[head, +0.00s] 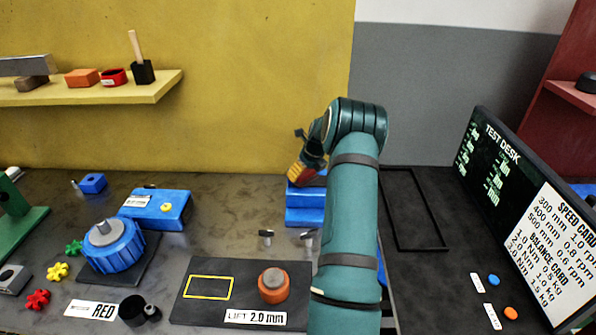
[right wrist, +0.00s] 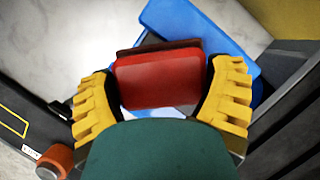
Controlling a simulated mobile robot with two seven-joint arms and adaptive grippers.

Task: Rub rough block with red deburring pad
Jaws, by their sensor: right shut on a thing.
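My right gripper (right wrist: 160,95) is shut on the red deburring pad (right wrist: 160,80), with a yellow ribbed finger on each side of it. In the head view, my right gripper (head: 303,172) is at the end of the teal arm, above a blue stepped piece (head: 304,215). Blue surfaces (right wrist: 190,25) lie behind and below the pad in the wrist view. I cannot tell whether the pad touches them. No block is clearly recognisable as the rough one; the arm and pad hide part of this area. My left gripper is not in view.
A blue round fixture (head: 112,248) and blue box (head: 158,208) stand further left. A black frame (head: 412,248) and the test desk screen (head: 520,200) are at right. A yellow shelf (head: 120,95) is above.

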